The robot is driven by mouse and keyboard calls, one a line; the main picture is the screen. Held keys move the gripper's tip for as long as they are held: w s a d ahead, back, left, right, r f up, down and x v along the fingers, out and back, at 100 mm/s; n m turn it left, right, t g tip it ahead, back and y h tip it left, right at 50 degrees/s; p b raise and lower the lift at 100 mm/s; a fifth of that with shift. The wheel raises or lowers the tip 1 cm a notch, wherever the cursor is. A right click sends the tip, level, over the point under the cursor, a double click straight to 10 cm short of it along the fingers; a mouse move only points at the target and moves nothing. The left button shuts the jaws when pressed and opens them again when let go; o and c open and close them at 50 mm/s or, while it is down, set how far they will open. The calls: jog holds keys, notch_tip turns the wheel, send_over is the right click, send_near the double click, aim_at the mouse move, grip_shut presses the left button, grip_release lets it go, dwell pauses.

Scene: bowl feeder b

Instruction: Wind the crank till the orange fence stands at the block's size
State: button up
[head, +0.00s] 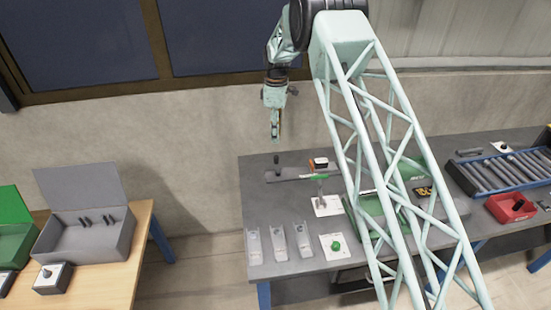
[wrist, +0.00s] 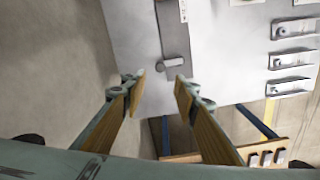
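My gripper (head: 275,138) hangs above the back left corner of the grey table, pointing down. In the wrist view my gripper (wrist: 159,82) has its two fingers wide apart with nothing between them. A crank with a dark upright knob (head: 277,159) is at the left end of a grey rail (head: 290,174), below my gripper. In the wrist view a grey crank arm (wrist: 174,61) lies just beyond the fingertips, apart from them. A small orange and white piece (head: 320,163), perhaps the fence, stands by the rail near a green strip (head: 315,177). I cannot tell which piece is the block.
Several clear trays (head: 279,243) and a green button on a white plate (head: 336,246) are at the table's front. A white card (head: 327,206) bears a small upright piece. My arm's lattice link hides the middle. A roller conveyor (head: 500,170) and red bin (head: 510,208) are right.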

aim_at(277, 156)
jog(key=shift+f, duration=0.1)
jog(key=shift+f+p, duration=0.85)
jog(key=shift+f, duration=5.95)
jog(key=c, duration=0.9)
jog(key=shift+d+f+m+b, duration=0.1)
jog(key=shift+d+m+b, duration=0.1)
jog(key=shift+m+b, duration=0.2)
